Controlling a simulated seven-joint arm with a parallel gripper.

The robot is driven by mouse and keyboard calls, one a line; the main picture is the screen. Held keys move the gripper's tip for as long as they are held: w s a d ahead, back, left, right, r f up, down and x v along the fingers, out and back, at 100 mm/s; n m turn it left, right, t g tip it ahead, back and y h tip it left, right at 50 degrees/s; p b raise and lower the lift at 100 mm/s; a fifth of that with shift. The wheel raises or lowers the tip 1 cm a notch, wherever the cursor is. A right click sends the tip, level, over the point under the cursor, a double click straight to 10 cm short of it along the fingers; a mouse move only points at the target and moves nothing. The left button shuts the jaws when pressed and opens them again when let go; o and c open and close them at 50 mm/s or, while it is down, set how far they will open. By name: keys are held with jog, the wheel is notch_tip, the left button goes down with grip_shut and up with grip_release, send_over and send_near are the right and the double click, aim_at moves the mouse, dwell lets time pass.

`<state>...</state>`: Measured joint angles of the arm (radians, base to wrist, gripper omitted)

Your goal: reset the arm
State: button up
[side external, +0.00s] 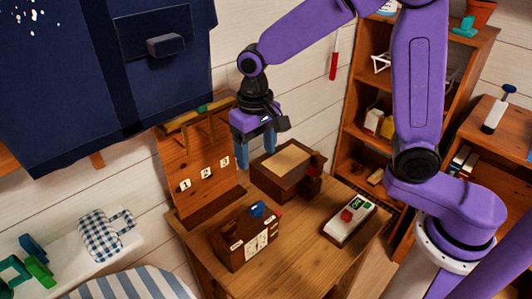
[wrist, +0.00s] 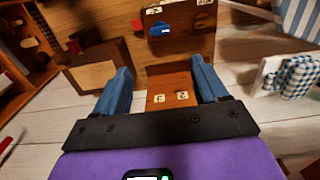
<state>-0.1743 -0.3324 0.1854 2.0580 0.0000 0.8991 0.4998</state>
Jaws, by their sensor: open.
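My gripper (side external: 256,158) is open and empty, hanging above the back of the wooden desk (side external: 305,262). In the wrist view its two blue fingers stand wide apart, with nothing between the fingertips (wrist: 161,66). My gripper is just right of an upright wooden board (side external: 192,160) with number tags. That board also shows in the wrist view (wrist: 170,85), beyond and between the fingers. My purple arm arches over from the right.
On the desk are a wooden box (side external: 231,243) with a blue item (side external: 257,209), a brown box (side external: 272,187) with a tan top, and a pale device (side external: 341,222) with a red part. A shelf (side external: 349,125) stands behind right. A dark blue cabinet-like object (side external: 120,90) is at left.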

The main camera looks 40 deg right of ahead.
jog(key=s+d+n, duration=0.6)
jog(key=s, duration=0.6)
jog(key=s+d+r+n, duration=0.1)
jog(key=s+d+n, duration=0.5)
jog(key=s, duration=0.5)
jog(key=shift+s+r+n, duration=0.25)
jog(key=shift+s+n, duration=0.05)
jog(key=shift+s, duration=0.05)
